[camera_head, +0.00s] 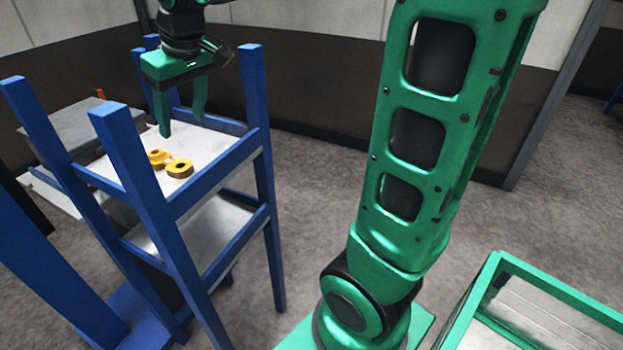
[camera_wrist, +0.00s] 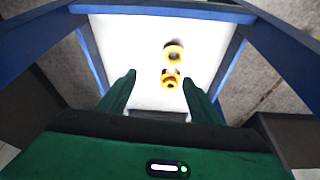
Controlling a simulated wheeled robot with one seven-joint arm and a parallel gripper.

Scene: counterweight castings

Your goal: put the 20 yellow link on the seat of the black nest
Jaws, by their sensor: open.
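A yellow link (camera_head: 179,168) with two rounded ends lies on the pale upper shelf of a blue rack. In the wrist view the yellow link (camera_wrist: 174,53) has a ring-like far end and a nearer end close to my fingertips. I cannot read any number on it. My gripper (camera_head: 181,122) is green, points down and is open and empty above that shelf. In the wrist view my gripper (camera_wrist: 159,78) has its fingers spread, with the link's near end toward the right finger. I cannot make out the black nest in either view.
The blue rack (camera_head: 132,160) has posts rising around the upper shelf (camera_head: 205,150), and a lower shelf (camera_head: 205,235). A grey block (camera_head: 65,128) stands behind it at left. A green-edged tray (camera_head: 462,310) is at lower right. Open grey floor (camera_head: 310,200) lies between.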

